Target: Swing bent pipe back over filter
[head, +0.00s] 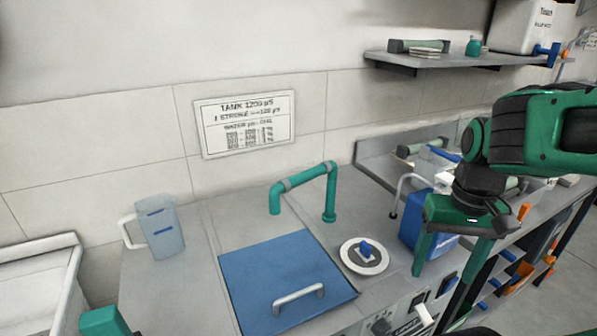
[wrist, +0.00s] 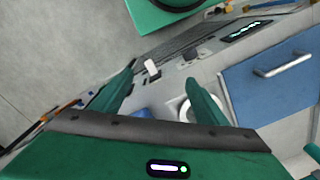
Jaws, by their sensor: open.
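The teal bent pipe (head: 308,180) stands on the counter in the head view. Its upright is at the right, and its arm reaches left to a downturned end near the back edge of a blue lid. My gripper (head: 449,266) is open and empty, pointing down to the right of this round piece. In the wrist view its fingers (wrist: 160,95) are apart, with part of a white ring (wrist: 186,108) behind one finger.
The blue lid with a grey handle (head: 298,298) is front centre and also shows in the wrist view (wrist: 265,90). A blue box (head: 409,222) with a thin bent spout stands behind my gripper. A translucent jug (head: 160,232) stands left. A shelf (head: 440,60) is above.

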